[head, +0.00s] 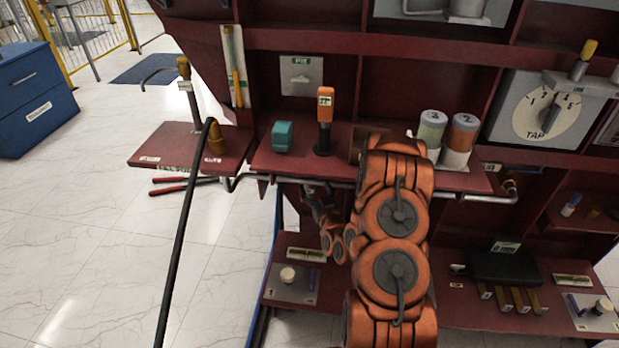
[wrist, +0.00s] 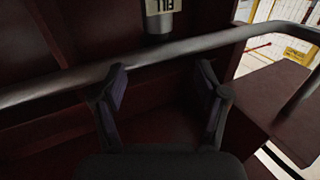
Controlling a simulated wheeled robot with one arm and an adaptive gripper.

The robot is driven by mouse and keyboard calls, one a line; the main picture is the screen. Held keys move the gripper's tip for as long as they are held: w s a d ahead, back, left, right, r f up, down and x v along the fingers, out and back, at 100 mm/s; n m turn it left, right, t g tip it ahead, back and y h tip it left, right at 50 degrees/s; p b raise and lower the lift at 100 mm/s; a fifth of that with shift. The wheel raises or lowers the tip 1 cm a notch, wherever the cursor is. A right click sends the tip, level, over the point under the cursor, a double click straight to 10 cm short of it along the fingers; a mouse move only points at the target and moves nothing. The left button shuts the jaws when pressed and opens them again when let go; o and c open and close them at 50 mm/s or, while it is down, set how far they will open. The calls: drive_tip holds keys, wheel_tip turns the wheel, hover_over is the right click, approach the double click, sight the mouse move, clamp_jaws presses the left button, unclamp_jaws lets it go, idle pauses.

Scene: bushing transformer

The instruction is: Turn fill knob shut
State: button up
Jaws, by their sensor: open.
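In the wrist view, a pale tag (wrist: 160,6) that seems to read FILL, upside down, is cut off by the top edge. A short grey round stub (wrist: 157,27) lies just below the tag, behind a grey pipe (wrist: 75,83). A knob itself cannot be made out there. My gripper (wrist: 161,69) is open and empty. Its fingertips are just below the pipe in the picture, one on each side of the stub's line; whether they touch the pipe is unclear. In the head view, my gripper (head: 317,200) is small and dark beneath the shelf edge.
The dark red shelf (head: 265,163) holds a teal block (head: 282,137), an orange-handled item (head: 325,106) and two labelled cans (head: 432,131). A pipe (head: 285,179) runs along its front. A black pole (head: 178,245) stands at left. The TAP dial (head: 543,115) is at right.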

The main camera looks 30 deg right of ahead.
sight(311, 179)
drive_tip(key=shift+w+f+b, duration=0.4)
drive_tip(key=shift+w+b, duration=0.25)
drive_tip(key=shift+b, duration=1.4)
drive_tip(key=shift+w+d+r+b, duration=0.1)
drive_tip(key=shift+w+d+b, duration=0.1)
drive_tip(key=shift+b, duration=1)
drive_tip(key=shift+w+d+r+b, duration=0.1)
drive_tip(key=shift+b, duration=0.9)
drive_tip(key=shift+b+x, duration=0.55)
drive_tip(key=shift+x, duration=2)
drive_tip(key=shift+r, duration=0.15)
drive_tip(key=shift+c, duration=0.4)
drive_tip(key=c, duration=1.1)
